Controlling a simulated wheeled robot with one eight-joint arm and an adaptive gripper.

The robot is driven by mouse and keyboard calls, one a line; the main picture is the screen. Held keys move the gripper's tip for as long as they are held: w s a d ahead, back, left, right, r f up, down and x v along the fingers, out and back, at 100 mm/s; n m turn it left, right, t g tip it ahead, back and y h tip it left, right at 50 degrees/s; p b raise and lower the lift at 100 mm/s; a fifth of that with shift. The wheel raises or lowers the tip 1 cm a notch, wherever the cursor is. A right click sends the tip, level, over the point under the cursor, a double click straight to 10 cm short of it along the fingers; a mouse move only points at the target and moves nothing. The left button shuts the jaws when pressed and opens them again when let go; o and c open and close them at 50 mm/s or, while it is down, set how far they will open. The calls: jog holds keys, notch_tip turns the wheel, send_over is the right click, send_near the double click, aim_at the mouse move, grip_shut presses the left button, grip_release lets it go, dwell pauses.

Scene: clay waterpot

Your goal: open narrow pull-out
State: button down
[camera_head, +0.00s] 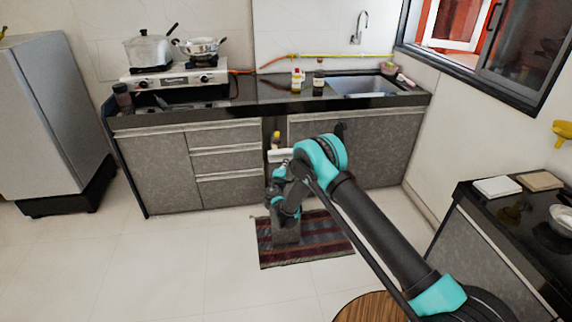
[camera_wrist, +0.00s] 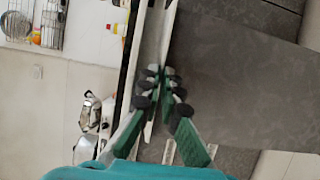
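The narrow pull-out stands between the drawer stack and the sink cabinet. Its pale top edge (camera_head: 280,155) shows in the head view, seemingly forward of the cabinet fronts, with a yellow-topped bottle (camera_head: 275,140) behind it. My arm hides most of its front. In the wrist view, its grey front panel (camera_wrist: 250,95) lies right of my gripper (camera_wrist: 161,76). The green fingers sit one on each side of the pale handle strip (camera_wrist: 168,30), tips close together, and appear shut on it. In the head view my gripper is at the pull-out, largely hidden by my arm.
Drawers (camera_head: 225,160) stand left of the pull-out and the sink cabinet (camera_head: 380,145) stands right. A striped rug (camera_head: 325,240) lies on the floor before it. A stove with pots (camera_head: 175,75) is on the counter. A side counter (camera_head: 500,225) stands right. Floor at left is clear.

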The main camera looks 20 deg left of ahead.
jog(key=shift+a, duration=0.1)
jog(key=c, duration=1.7)
grip_release()
jog(key=shift+c, duration=0.2)
jog(key=s+d, duration=0.2)
jog(key=s, duration=1)
jog(key=shift+w, duration=0.1)
